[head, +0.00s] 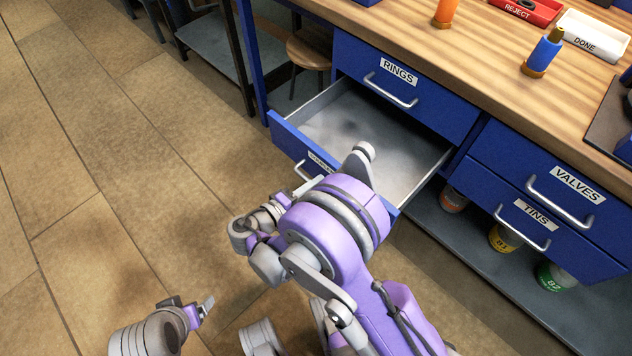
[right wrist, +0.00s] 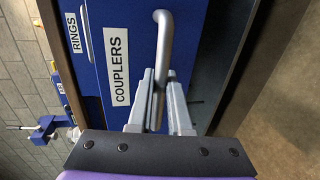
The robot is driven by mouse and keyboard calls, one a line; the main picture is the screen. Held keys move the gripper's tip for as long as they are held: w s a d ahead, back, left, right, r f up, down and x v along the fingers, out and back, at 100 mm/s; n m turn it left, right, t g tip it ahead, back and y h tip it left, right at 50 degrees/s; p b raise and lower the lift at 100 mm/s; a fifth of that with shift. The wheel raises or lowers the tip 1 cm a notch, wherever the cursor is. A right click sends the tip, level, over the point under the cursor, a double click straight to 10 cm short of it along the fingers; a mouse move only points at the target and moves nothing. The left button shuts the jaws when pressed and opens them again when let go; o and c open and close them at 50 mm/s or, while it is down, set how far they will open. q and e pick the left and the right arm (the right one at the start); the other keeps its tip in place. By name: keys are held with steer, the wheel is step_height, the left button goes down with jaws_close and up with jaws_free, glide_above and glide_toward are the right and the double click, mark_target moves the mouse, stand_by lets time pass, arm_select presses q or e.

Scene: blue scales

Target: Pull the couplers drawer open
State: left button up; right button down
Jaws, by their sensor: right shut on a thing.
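The couplers drawer (head: 282,135) is pulled well out below the rings drawer, and its pale inside looks empty where it shows. My right arm hides part of its front. In the right wrist view, its blue front (right wrist: 112,20) carries a white COUPLERS label (right wrist: 117,66) and a metal bar handle (right wrist: 163,40). My right gripper (right wrist: 160,90) is shut on this handle, one finger on each side of the bar. My left gripper (head: 207,304) is low at the left over the floor, away from the drawer; its jaws are too small to judge.
The closed rings drawer (head: 432,112) is above, and the valves (head: 500,150) and tins (head: 480,188) drawers are at the right. Tins stand on the lower shelf (head: 470,240). A stool (head: 310,50) is behind the bench. The floor at left (head: 110,180) is clear.

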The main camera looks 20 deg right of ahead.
steer(key=c, duration=0.8)
jaws_free()
steer(key=shift+c, duration=0.2)
steer(key=p+v, duration=0.2)
steer(key=v, duration=0.9)
steer(key=shift+d+f, duration=0.1)
